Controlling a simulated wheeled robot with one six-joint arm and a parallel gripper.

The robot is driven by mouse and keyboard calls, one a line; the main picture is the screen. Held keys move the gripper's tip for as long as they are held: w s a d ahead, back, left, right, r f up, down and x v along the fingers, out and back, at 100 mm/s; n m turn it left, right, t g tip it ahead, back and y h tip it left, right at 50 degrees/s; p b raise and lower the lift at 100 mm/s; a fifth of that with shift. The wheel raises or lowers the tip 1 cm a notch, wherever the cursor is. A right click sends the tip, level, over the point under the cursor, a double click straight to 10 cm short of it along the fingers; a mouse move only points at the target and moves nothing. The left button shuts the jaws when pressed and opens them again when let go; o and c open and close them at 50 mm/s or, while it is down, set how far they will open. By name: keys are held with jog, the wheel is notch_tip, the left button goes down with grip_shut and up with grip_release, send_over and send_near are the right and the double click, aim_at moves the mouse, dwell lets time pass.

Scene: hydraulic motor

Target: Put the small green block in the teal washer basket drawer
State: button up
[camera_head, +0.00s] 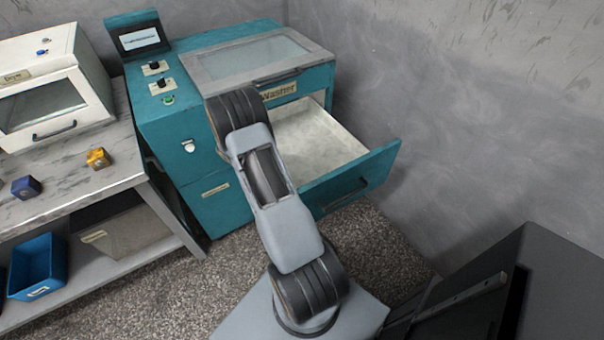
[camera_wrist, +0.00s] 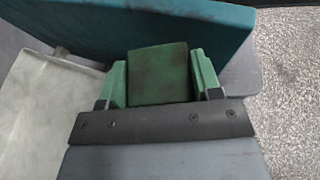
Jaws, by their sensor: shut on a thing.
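My gripper (camera_wrist: 158,80) shows in the wrist view with green fingers shut on the small green block (camera_wrist: 158,73). The block appears in front of the teal drawer panel, and I cannot tell its height above it. The teal washer basket drawer (camera_head: 368,178) is pulled open below the washer (camera_head: 190,130). Its pale inside (camera_head: 318,140) looks empty where it shows. In the wrist view the drawer's front panel (camera_wrist: 215,22) spans the top and its pale floor (camera_wrist: 45,115) lies at the left. In the head view my arm hides the gripper, the block and part of the drawer.
A grey wall stands right of the drawer.

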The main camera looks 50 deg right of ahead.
jog(key=d+f+n+t+h+b, duration=0.3)
jog(key=d+n+h+b, duration=0.3)
jog(key=d, duration=0.5)
jog(key=n+t+h+b, duration=0.5)
jog(key=n+t+h, duration=0.1)
jog(key=n, duration=0.1)
send_over(326, 163)
jog(key=f, duration=0.7)
jog(key=shift+a+f, duration=0.3)
jog(key=shift+a, duration=0.1)
jog(key=shift+d+f, duration=0.15)
jog(key=shift+f, duration=0.1)
jog(key=shift+d+f, duration=0.2)
jog(key=shift+f, duration=1.5)
jog(key=shift+f+b, duration=0.15)
jog(key=shift+b, duration=0.15)
jog(key=o, duration=1.2)
